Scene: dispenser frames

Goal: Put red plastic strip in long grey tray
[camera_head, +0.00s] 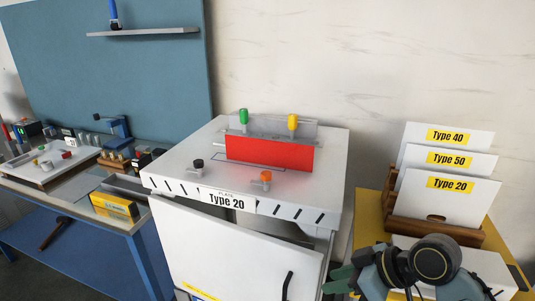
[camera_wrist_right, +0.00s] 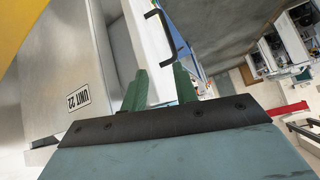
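A wide red plate (camera_head: 268,153) stands upright on top of the white cabinet (camera_head: 185,172), in front of a grey metal bracket (camera_head: 268,128). A small red bar (camera_wrist_right: 287,109) shows at the right in the right wrist view; I cannot tell whether it is the red plastic strip. My left gripper is not in view.
The cabinet door has a black handle (camera_head: 287,285). A wooden rack (camera_head: 435,230) holds white Type 40, 50 and 20 plates at the right. A blue workbench (camera_head: 85,245) with boxes and tools stands left. A grey shelf (camera_head: 143,32) hangs on the blue panel.

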